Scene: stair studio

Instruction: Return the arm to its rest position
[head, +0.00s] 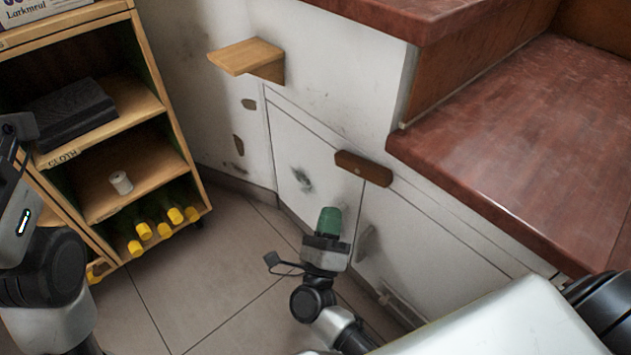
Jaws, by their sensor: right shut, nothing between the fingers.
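My right gripper (328,222) is near the middle of the head view, at the end of the arm that rises from the bottom. Its green-tipped fingers are shut with nothing between them. It is in front of the white cupboard panel (318,165), below the wooden handle (363,168); I cannot tell the exact gap. My left arm stands at the left edge, in front of the wooden shelf unit (160,130). Its hand end is cut off by the frame edge, and its fingers do not show clearly.
The shelf unit holds a black folded cloth (70,108), a white roll (121,183) and several yellow-capped bottles (164,230). A small wooden ledge (246,56) juts from the wall. Reddish steps (530,150) fill the right. The tiled floor (215,275) between shelf and cupboard is clear.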

